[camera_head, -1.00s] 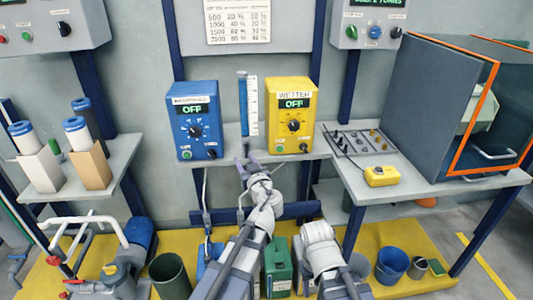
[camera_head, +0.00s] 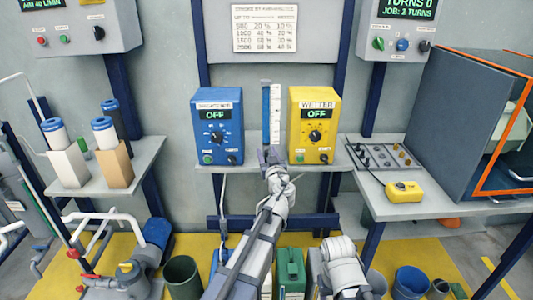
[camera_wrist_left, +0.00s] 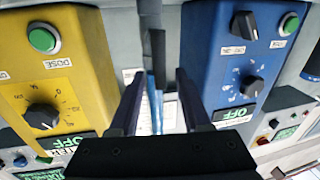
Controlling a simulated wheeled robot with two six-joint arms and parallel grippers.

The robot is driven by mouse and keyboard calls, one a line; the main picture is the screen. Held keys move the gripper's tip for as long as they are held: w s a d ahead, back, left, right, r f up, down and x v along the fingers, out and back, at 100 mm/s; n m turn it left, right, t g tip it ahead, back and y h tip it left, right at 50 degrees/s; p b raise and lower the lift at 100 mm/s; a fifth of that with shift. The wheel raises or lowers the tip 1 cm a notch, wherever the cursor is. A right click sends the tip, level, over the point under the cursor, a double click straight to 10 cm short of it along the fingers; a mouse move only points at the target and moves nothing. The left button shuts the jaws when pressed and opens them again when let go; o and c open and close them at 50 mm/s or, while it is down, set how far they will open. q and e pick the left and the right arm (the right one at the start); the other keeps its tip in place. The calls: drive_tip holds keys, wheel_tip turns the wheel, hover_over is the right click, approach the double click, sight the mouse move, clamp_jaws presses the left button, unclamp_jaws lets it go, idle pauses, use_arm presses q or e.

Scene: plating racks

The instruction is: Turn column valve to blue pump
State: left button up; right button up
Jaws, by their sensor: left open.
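The blue pump (camera_head: 218,128) and the yellow WETTER pump (camera_head: 314,127) stand on a shelf, both displays reading OFF. Between them is an upright measuring column (camera_head: 267,115) with a blue tube and a white scale. My left gripper (camera_head: 268,155) is at the foot of the column and hides what is there in the head view. In the left wrist view, which is upside down, the left gripper (camera_wrist_left: 160,80) is open and empty. A dark upright bar (camera_wrist_left: 157,55), possibly the valve handle, shows between its fingers. I cannot tell whether they touch it. My right gripper is not in view.
The pump knobs, including the blue pump's black knob (camera_wrist_left: 244,24) and the yellow pump's green button (camera_wrist_left: 43,38), flank my left gripper closely. A table (camera_head: 430,203) at right holds a yellow pendant (camera_head: 404,190). Buckets and pipes stand below.

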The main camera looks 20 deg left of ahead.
use_arm(q)
drive_tip(key=shift+w+a, duration=0.1)
drive_tip(key=shift+w, duration=0.15)
drive_tip(key=shift+c, duration=0.4)
clamp_jaws()
